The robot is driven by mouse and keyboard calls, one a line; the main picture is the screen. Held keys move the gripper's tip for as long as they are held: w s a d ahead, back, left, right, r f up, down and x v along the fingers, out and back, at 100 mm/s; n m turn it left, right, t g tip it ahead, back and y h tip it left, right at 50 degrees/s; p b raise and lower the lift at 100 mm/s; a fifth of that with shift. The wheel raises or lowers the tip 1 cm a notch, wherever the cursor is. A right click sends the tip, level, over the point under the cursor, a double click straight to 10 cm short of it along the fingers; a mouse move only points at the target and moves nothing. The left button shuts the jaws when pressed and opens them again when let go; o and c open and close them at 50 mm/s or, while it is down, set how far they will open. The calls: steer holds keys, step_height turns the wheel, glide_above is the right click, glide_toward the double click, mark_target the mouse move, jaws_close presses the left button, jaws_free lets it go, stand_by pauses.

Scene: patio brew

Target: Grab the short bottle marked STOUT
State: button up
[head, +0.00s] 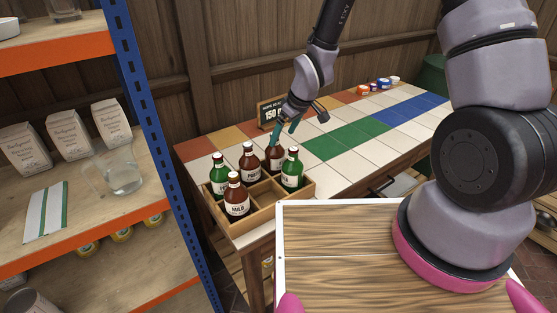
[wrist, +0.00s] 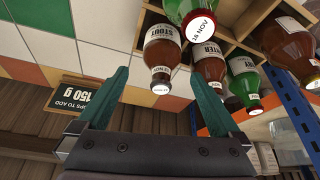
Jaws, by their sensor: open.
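The STOUT bottle (wrist: 162,50) is brown with a cream label and a pale cap, in the wrist view. In the head view it appears to be the brown bottle (head: 274,160) at the back of the wooden crate (head: 265,218), partly covered by my gripper. My gripper (head: 283,133) is open above it, with teal fingers pointing down. In the wrist view the bottle's cap and neck show between the two spread fingers of my gripper (wrist: 160,74). I cannot tell how deep the neck is between them; no contact shows.
Close by in the crate stand a PORTER bottle (wrist: 209,68), green bottles (head: 291,171) (head: 219,176) and a MILD bottle (head: 237,200). A sign (head: 269,114) reading 150 g stands behind on the tiled counter (head: 340,142). A shelf with a blue post (head: 150,130) is left.

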mark_target(279, 146)
steer(key=x, duration=0.4)
steer(key=shift+w+a+f, duration=0.1)
steer(key=shift+f, duration=0.25)
steer(key=shift+s+x, duration=0.15)
steer(key=shift+x, duration=1.2)
steer(key=shift+s+x, duration=0.1)
steer(key=shift+x, duration=1.25)
jaws_close()
